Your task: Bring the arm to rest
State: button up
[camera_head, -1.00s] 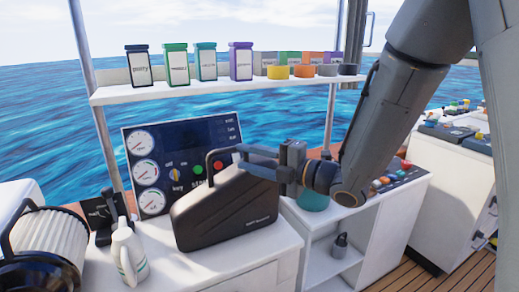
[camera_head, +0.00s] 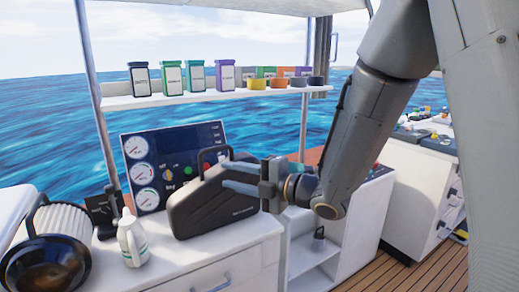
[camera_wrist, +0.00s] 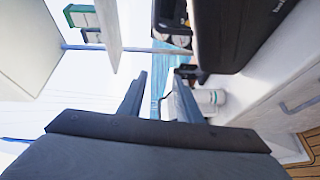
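My arm reaches in from the upper right in the head view. My gripper (camera_head: 224,176) points left, in front of the right part of the black case (camera_head: 212,208). Its two fingers are spread apart with nothing between them. In the wrist view my gripper (camera_wrist: 160,78) is also open and empty, with the black case (camera_wrist: 235,28) off to the upper right, beyond the right finger. I cannot tell whether a finger touches the case.
A control panel (camera_head: 158,148) with gauges stands behind the case. A shelf (camera_head: 150,100) holds several labelled jars above. Wooden deck (camera_head: 385,278) shows lower right.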

jog(key=d+f+m+h, duration=0.5)
jog(key=d+m+h, duration=0.1)
jog(key=d+m, duration=0.25)
jog(key=d+f+m+h, duration=0.6)
jog(key=d+m, duration=0.1)
jog(key=d, duration=0.3)
jog(key=s+d+f+m+g+h, duration=0.1)
jog(key=s+d+f+m+g, duration=0.1)
jog(key=s+m, duration=0.4)
jog(key=s+d+f+m+g+h, duration=0.1)
jog(key=s+d+f+m+g, duration=0.2)
jog(key=s, duration=1.1)
jog(key=d+m+g, duration=0.2)
jog(key=m+g, duration=0.1)
jog(key=m, duration=0.1)
jog(key=shift+s+d+h, duration=0.3)
jog(key=shift+h, duration=0.1)
jog(key=shift+d+f+m, duration=0.1)
jog(key=shift+m, duration=0.15)
